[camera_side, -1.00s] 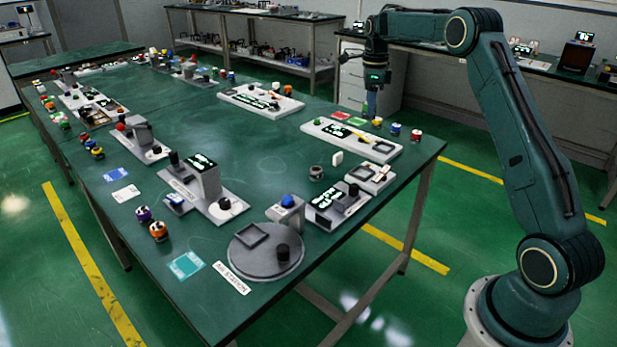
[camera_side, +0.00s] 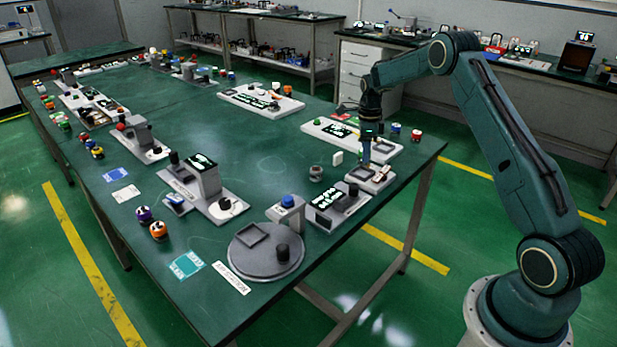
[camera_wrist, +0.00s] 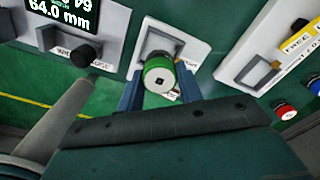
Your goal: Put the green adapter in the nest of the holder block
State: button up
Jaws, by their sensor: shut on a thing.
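The green adapter (camera_wrist: 160,76), a round piece with a green rim and a pale face, is between the two blue fingers of my gripper (camera_wrist: 159,92) in the wrist view. My gripper is shut on it. Just beyond it is a light block with a grey square recess (camera_wrist: 157,41), seemingly the holder block and its nest. In the side view my gripper (camera_side: 366,164) is low over this light block (camera_side: 381,183) near the table's right edge. The adapter cannot be made out there. I cannot tell whether it touches the nest.
A dark display reading 64.0 mm stands on a grey unit (camera_wrist: 85,54) left of the block. A white panel (camera_wrist: 272,45) lies to the right, with a red-topped piece (camera_wrist: 285,111) by it. A round grey turntable (camera_side: 266,255) is at the table's front.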

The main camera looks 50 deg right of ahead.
jog(key=shift+f, duration=0.1)
jog(key=shift+f, duration=2.05)
jog(key=shift+f, duration=0.15)
jog(key=o, duration=1.1)
jog(key=shift+o, duration=0.2)
notch_tip(320, 180, up, 12)
jog(key=shift+r, duration=0.1)
